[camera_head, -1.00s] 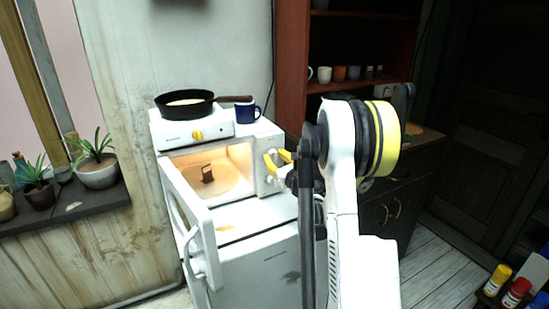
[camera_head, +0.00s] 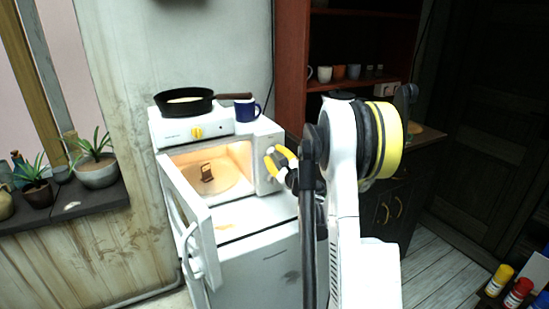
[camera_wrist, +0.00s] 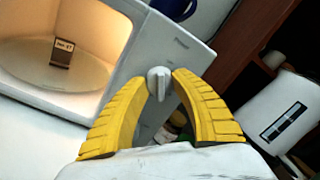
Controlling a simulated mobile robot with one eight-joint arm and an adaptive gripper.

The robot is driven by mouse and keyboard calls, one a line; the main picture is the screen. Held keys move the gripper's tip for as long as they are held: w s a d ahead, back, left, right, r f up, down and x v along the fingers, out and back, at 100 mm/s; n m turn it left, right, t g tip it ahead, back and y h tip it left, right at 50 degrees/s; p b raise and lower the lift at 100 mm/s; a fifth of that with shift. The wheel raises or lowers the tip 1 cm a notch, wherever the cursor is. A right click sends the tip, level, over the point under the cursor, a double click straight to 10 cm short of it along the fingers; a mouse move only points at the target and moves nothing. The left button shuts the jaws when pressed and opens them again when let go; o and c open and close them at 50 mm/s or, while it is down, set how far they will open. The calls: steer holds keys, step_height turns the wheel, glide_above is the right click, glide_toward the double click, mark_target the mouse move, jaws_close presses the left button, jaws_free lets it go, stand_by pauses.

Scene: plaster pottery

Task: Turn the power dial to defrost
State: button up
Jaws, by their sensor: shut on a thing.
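The white microwave (camera_head: 262,150) stands with its door (camera_head: 205,235) swung open and its inside lit. In the wrist view its control panel (camera_wrist: 190,58) carries a lower white dial (camera_wrist: 158,82), under a small label that seems to read Power. The dial's ridge points roughly up and down in the wrist view. The dial's position marks are not readable. In the head view my gripper (camera_head: 275,163) is at the panel and hides the dial.
A dark item with a small tag (camera_wrist: 62,53) stands on the turntable inside the microwave. A hotplate (camera_head: 170,130) with a black pan (camera_head: 183,103) and a blue mug (camera_head: 247,110) stand on top. A dark cabinet (camera_head: 380,205) is to the right.

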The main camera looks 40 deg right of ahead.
steer(key=n, duration=0.4)
steer(key=shift+f+n+b, duration=0.1)
steer(key=shift+n+b, duration=0.3)
steer(key=n, duration=0.5)
steer(key=shift+t+y+b, duration=0.3)
steer(key=shift+y, duration=0.1)
steer(key=n, duration=0.4)
steer(key=shift+n, duration=0.4)
steer(key=shift+n+y, duration=0.4)
steer(key=shift+n, duration=1.6)
jaws_close()
steer(key=o, duration=1.2)
jaws_free()
steer(key=shift+s, duration=0.1)
